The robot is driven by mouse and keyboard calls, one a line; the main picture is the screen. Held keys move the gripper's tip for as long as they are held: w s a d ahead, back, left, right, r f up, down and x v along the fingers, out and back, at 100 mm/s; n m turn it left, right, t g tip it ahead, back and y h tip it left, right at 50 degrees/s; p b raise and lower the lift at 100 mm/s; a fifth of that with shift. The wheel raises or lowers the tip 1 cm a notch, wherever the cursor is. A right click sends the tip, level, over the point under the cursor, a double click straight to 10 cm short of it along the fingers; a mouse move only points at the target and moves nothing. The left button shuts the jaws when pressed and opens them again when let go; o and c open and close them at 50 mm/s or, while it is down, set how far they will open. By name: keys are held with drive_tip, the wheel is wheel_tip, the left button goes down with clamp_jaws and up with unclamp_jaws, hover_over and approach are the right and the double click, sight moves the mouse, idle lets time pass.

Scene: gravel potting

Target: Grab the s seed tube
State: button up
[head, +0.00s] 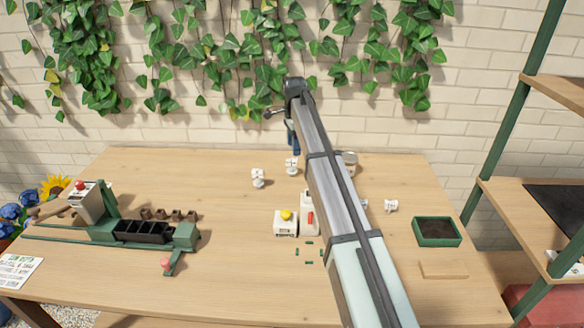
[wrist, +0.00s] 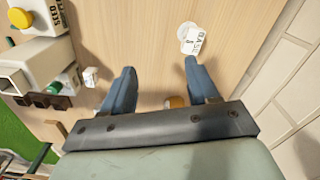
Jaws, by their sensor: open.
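A small white piece with dark lettering, possibly a seed tube, lies in the wrist view (wrist: 194,41), beyond my fingertips and a little right of the gap. Similar small white pieces stand on the table in the head view, one left of my gripper (head: 258,177), one just below it (head: 292,166) and one right of my arm (head: 391,206). I cannot tell which is the s seed tube. My gripper (wrist: 159,66) is open, its two blue fingers apart with bare table between the tips. In the head view it (head: 294,141) is partly hidden by my arm.
A white box with a yellow button (head: 285,223) stands near the table's middle. A green-framed rig with a black trough (head: 143,231) is at left. A green soil tray (head: 437,232) is at right. The brick wall (wrist: 295,95) is close on the wrist view's right.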

drive_tip(key=r+m, duration=0.1)
hover_over(292, 160)
drive_tip(key=m, duration=0.3)
wheel_tip(292, 160, down, 14)
drive_tip(key=shift+w+r, duration=0.15)
idle(0.6)
drive_tip(key=c, duration=1)
